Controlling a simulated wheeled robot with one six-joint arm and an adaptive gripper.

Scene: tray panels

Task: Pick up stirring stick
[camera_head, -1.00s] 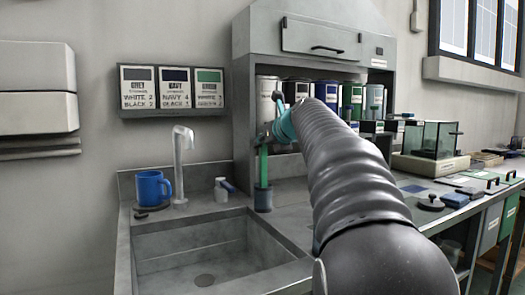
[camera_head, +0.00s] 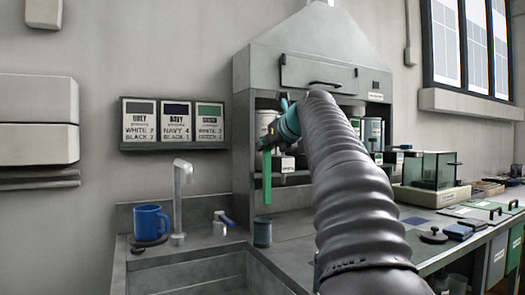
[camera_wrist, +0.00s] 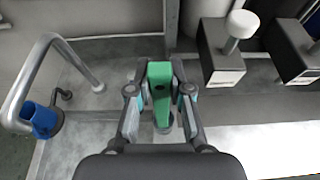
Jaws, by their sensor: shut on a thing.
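The green stirring stick (camera_head: 267,180) hangs upright from my gripper (camera_head: 270,140) in the head view. Its lower end is above the small grey-blue holder (camera_head: 262,234) on the counter, with a gap between them. In the wrist view the stick (camera_wrist: 160,77) sits between the two fingers of my gripper (camera_wrist: 160,97), which are shut on it. The stick and gripper hide most of the holder in the wrist view.
The sink's tap (camera_head: 179,195) and a blue mug (camera_head: 149,222) stand at the left. The grey hood cabinet (camera_head: 310,70), with several paint cans inside, stands close behind the gripper. Counter space (camera_head: 290,235) beside the holder is bare.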

